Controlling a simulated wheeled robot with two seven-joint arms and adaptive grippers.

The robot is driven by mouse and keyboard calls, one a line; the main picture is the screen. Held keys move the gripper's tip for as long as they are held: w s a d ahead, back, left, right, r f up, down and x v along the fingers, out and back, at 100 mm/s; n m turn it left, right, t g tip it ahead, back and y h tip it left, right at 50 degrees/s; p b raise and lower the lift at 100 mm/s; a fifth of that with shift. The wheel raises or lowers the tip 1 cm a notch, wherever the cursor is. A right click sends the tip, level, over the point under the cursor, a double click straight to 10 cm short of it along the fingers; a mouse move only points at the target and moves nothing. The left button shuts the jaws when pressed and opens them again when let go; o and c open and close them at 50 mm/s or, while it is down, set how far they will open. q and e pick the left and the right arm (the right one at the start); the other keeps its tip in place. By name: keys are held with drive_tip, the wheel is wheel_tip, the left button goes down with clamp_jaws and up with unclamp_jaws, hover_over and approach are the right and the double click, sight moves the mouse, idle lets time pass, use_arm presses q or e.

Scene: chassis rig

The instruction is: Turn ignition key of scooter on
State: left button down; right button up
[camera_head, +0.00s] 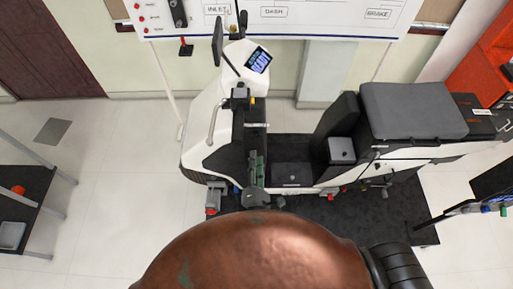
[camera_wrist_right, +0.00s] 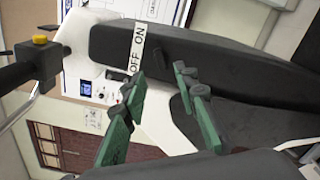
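The scooter (camera_head: 205,125) is a white and black body with a lit display (camera_head: 258,60) and a grey seat (camera_head: 412,110). In the right wrist view, a white OFF/ON label (camera_wrist_right: 137,47) lies across the scooter's dark panel (camera_wrist_right: 205,55). My right gripper (camera_head: 257,165) is low beside that panel in the head view. Its green fingers (camera_wrist_right: 160,82) are apart in the wrist view, with nothing visible between them, and their tips are just below and right of the label. My left gripper is not in view.
A dark mat (camera_head: 400,205) lies under the scooter. A board (camera_head: 300,16) with INLET, DASH and BRAKE labels is behind it. A dark shelf (camera_head: 22,200) stands at the left, and an orange cabinet (camera_head: 490,65) at the right. The floor left of the scooter is clear.

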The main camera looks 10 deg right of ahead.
drive_tip(key=shift+v, duration=1.3)
